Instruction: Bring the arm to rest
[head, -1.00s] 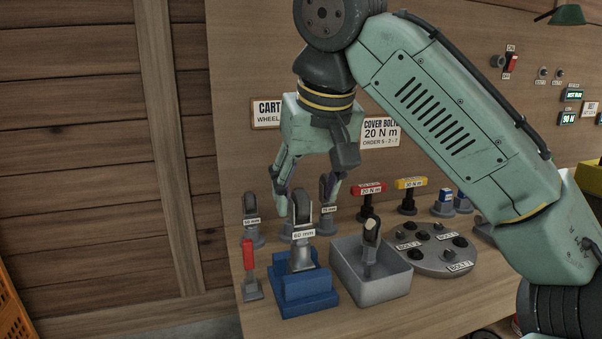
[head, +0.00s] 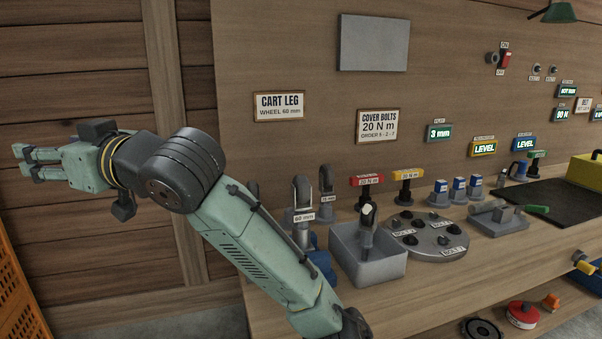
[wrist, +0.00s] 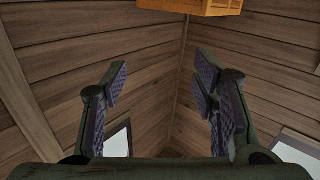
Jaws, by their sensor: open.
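My gripper (head: 28,163) is at the far left in the head view, held out sideways in front of the plank wall, well left of the workbench. In the wrist view its two fingers (wrist: 160,95) stand wide apart with nothing between them. It is open and empty. My arm crosses the lower left of the head view and hides part of the bench's left end, including most of the blue block (head: 322,262) under the caster wheel labelled 60 mm (head: 302,200).
The workbench (head: 430,300) carries a grey bin (head: 375,270), a round bolt plate (head: 425,240) and several tools. An orange crate (head: 20,300) stands at the lower left; an orange crate (wrist: 190,6) shows atop the wrist view. Space around my gripper looks clear.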

